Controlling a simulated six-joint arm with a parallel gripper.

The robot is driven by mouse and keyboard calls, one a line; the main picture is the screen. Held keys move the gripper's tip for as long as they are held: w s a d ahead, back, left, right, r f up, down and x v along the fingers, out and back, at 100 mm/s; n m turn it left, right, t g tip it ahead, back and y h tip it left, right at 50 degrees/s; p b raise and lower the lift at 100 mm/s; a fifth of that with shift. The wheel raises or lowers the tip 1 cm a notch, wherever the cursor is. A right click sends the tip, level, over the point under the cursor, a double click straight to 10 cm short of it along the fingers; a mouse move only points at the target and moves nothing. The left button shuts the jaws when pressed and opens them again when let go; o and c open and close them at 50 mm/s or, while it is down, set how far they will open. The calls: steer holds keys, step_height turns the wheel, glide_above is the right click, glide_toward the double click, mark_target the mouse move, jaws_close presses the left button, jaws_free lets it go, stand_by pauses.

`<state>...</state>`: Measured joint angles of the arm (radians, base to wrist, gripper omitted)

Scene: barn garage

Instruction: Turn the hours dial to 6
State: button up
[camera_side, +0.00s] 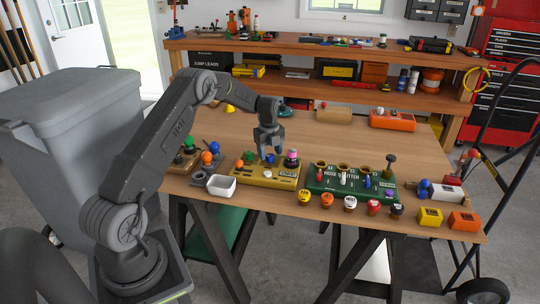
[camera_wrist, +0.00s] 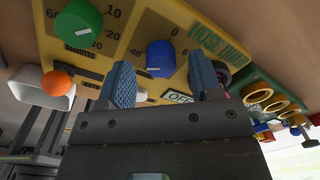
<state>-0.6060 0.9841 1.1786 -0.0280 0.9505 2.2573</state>
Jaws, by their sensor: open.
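The yellow hose timer panel (camera_side: 284,183) lies on the workbench; it also fills the upper wrist view (camera_wrist: 62,23). It carries a green dial (camera_wrist: 78,24) with numbers such as 10 and 30 around it, and a blue dial (camera_wrist: 160,58) with 0 and 48 beside it. No hours label is readable. A pink-topped knob (camera_side: 292,153) stands at the panel's right. My gripper (camera_side: 268,149) is open above the panel. In the wrist view its two blue-padded fingers appear on either side of the blue dial; I cannot tell whether they touch it.
A green hose splitter board (camera_side: 330,192) with brass rings stands right of the panel. A white tray (camera_side: 221,187) and an orange ball (camera_side: 206,157) are to its left. Several coloured caps line the bench's front. The bench (camera_side: 330,136) behind the panel is largely clear.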

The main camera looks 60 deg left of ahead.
steer(key=shift+f, duration=0.75)
steer(key=shift+c, duration=0.2)
steer(key=c, duration=0.9)
